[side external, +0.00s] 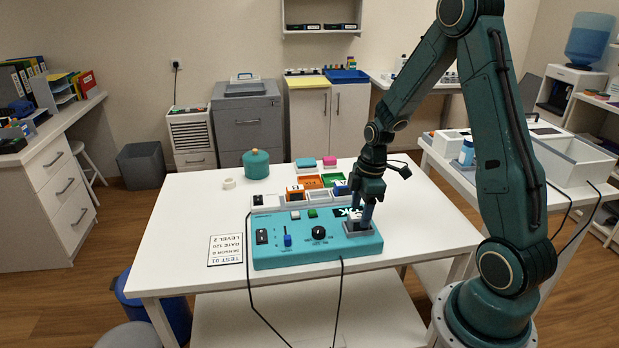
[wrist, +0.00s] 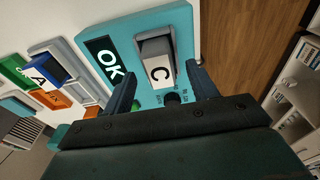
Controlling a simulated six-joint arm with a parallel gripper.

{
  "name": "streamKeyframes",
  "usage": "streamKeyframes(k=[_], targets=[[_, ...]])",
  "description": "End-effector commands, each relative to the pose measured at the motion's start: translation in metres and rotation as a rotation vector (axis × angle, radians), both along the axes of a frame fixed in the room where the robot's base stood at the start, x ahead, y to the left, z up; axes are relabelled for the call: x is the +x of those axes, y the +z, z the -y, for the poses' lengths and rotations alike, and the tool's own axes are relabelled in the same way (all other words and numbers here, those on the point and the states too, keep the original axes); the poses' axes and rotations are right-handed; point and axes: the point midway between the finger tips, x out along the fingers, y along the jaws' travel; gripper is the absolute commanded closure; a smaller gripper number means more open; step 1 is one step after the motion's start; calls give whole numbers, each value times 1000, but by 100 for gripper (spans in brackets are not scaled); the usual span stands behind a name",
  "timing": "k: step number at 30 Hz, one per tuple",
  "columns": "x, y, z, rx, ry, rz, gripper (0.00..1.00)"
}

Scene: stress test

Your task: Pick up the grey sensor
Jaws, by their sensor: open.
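The grey sensor (wrist: 158,68) is a small block with a white face marked C. In the wrist view it sits in a grey socket on the teal test panel (wrist: 143,98). My gripper (wrist: 162,88) is open, with one finger on each side of the sensor; I cannot tell whether they touch it. In the side view my gripper (side external: 361,212) points down over the right end of the teal panel (side external: 290,258). There the sensor (side external: 355,219) is partly hidden by the fingers.
An OK display (wrist: 106,62) is beside the socket. An orange block (side external: 295,192) and a blue block marked A (wrist: 43,70) stand near coloured trays behind the panel. A teal lidded pot (side external: 256,164) and a printed test card (side external: 225,250) are on the white table. Cables hang off the front.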

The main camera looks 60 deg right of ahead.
Motion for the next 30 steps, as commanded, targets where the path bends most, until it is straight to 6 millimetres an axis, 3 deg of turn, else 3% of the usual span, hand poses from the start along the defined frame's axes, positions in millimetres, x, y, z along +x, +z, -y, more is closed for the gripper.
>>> streamKeyframes(k=[7, 24, 30], targets=[[2, -21, -2, 1, 0, -1, 42], [2, -23, -2, -1, 0, 1, 42], [2, -23, -2, 0, 0, 0, 79]])
